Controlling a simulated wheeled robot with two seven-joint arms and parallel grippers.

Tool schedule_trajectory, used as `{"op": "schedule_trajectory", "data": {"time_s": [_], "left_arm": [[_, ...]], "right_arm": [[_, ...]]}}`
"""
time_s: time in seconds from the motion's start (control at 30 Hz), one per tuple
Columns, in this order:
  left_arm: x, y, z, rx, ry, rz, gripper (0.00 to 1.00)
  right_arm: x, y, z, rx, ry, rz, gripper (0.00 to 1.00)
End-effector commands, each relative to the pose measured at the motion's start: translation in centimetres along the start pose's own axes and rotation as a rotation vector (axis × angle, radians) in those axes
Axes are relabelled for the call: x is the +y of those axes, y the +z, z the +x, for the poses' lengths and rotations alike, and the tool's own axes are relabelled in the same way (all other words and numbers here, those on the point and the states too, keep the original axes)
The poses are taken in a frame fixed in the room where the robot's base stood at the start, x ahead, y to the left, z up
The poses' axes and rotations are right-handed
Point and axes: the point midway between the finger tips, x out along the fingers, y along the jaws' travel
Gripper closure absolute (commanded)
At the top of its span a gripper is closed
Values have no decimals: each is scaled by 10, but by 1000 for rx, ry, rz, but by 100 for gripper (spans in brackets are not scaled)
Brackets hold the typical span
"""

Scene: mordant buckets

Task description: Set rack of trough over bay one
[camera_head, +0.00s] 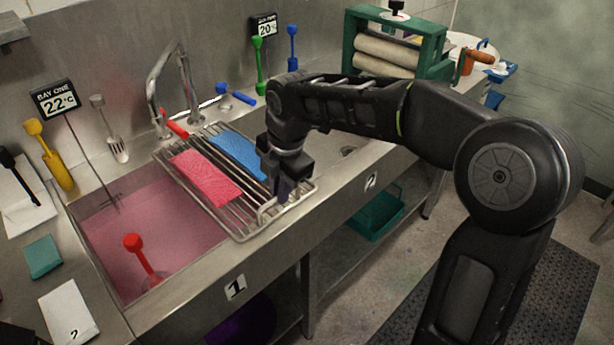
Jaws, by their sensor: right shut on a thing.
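The wire rack (245,228) lies across the sink trough, with a pink cloth (207,178) and a blue cloth (238,153) side by side on it. Bay one (148,226) is the left basin, holding pink liquid, below the sign BAY ONE (54,98) and behind the front label 1 (235,287). The rack's left edge borders the open pink liquid; what lies under the rack is mostly hidden. My right gripper (283,195) is shut on the rack's right end, near the front corner. My arm hides part of that end. My left gripper is not in view.
A red-knobbed tool (140,252) stands in the pink liquid. A tap (170,85) rises behind the rack. A green roller wringer (400,42) stands at the back right. The front rim by label 2 (370,181) is clear.

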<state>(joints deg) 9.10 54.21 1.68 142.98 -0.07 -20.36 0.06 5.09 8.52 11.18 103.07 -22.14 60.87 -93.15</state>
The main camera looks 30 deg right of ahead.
Motion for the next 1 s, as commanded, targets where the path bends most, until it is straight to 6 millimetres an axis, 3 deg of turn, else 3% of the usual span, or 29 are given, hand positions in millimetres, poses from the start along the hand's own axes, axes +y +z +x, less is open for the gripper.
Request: {"op": "schedule_trajectory", "data": {"time_s": [0.03, 0.2, 0.4, 0.9, 0.93, 1.0], "left_arm": [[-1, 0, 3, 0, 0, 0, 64], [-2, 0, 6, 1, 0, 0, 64], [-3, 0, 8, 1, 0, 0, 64], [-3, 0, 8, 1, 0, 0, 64], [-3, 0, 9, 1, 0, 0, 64], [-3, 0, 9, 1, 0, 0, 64]], "right_arm": [[-1, -15, 2, 2, -2, -6, 100], [-1, -53, 1, 1, -3, -5, 100], [-1, -81, 1, 2, -4, -2, 100], [-1, -93, 1, 5, -5, -1, 100], [-1, -93, 1, 6, -5, -1, 89], [-1, -93, 1, 6, -5, -2, 83]]}}
